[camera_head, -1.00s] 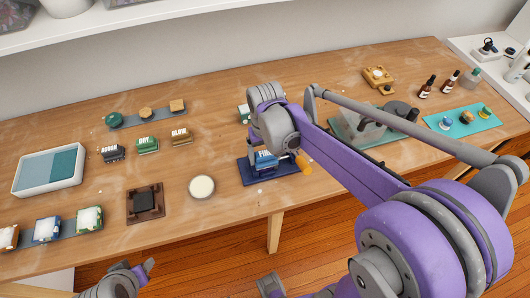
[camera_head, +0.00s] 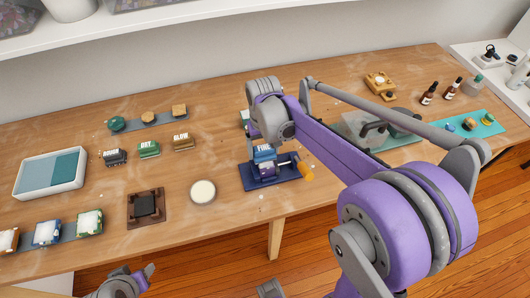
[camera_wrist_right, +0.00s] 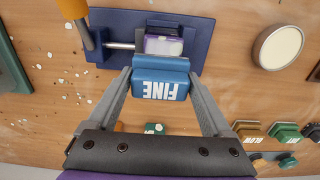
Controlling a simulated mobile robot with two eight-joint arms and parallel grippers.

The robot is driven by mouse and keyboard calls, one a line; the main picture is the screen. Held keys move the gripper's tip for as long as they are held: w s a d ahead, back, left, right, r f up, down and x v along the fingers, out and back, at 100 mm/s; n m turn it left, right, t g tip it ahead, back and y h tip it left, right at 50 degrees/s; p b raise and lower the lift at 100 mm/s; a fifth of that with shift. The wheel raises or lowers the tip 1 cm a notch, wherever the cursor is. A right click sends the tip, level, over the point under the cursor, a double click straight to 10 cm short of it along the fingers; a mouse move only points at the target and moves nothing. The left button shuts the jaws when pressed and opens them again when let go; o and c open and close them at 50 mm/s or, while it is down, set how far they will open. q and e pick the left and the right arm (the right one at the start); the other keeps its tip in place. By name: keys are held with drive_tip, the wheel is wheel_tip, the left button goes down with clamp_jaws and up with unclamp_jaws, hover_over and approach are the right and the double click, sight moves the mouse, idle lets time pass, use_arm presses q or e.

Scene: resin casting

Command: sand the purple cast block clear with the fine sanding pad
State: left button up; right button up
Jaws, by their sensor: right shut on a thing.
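The fine sanding pad (camera_head: 264,153) is a blue block lettered FINE. My right gripper (camera_wrist_right: 160,82) is shut on it, one finger at each side. The purple cast block (camera_wrist_right: 163,45) sits in a dark blue clamp base (camera_wrist_right: 110,22), with a metal rod running to it. In the head view the block (camera_head: 266,169) shows just below the pad. The pad is right beside or over the block's near edge in the wrist view; I cannot tell whether they touch. My left gripper (camera_head: 148,272) is low at the left, away from the table items, its jaws partly cut off.
The clamp's orange handle (camera_head: 306,172) sticks out to the right. A round cream-filled dish (camera_head: 203,192) stands left of the clamp. Other lettered pads, including a green one (camera_head: 148,149), are farther left. A water tray (camera_head: 50,172) is at the far left.

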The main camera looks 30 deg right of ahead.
sight(267, 168)
drive_tip(key=shift+s+a+f, duration=0.1)
drive_tip(key=shift+s+a, duration=0.1)
drive_tip(key=shift+s, duration=0.45)
drive_tip(key=shift+s+a, duration=0.2)
drive_tip(key=shift+s, duration=0.5)
drive_tip(key=shift+s+a+f, duration=0.1)
drive_tip(key=shift+s+a, duration=0.1)
drive_tip(key=shift+s, duration=0.45)
drive_tip(key=shift+s+r, duration=0.1)
drive_tip(key=shift+w+d+r, duration=0.1)
drive_tip(key=shift+w+d, duration=0.1)
drive_tip(key=shift+w, duration=0.5)
drive_tip(key=shift+w+d, duration=0.2)
drive_tip(key=shift+w, duration=0.45)
drive_tip(key=shift+w+d+r, duration=0.1)
drive_tip(key=shift+w+d, duration=0.1)
drive_tip(key=shift+w, duration=0.5)
